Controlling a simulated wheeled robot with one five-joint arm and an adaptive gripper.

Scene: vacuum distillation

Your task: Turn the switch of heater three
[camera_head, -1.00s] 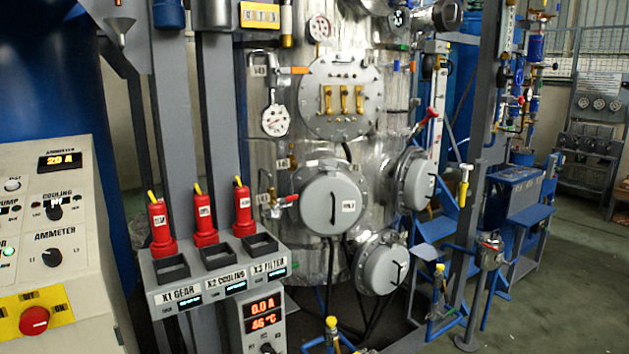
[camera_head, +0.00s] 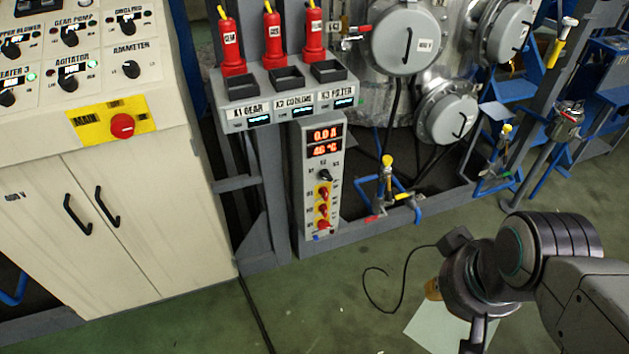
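The cream control panel (camera_head: 60,180) stands at the left. Its label cut off at the picture edge reads "EATER 3", and the black rotary switch of heater three (camera_head: 8,98) sits just below it, beside a green light. The switch is partly cropped, so its position is hard to read. My gripper (camera_head: 462,290) is at the lower right, low in the picture over the floor, far from that panel. It is seen at an angle; its fingers are not clear, and I see nothing held in it.
A grey column panel (camera_head: 320,190) with red displays, a black knob and several red switches stands mid-picture. Red extinguisher-like bottles (camera_head: 273,40) stand above the tray shelf. A yellow-handled valve (camera_head: 387,175) and blue pipes are to its right. Green floor (camera_head: 330,300) is open in front.

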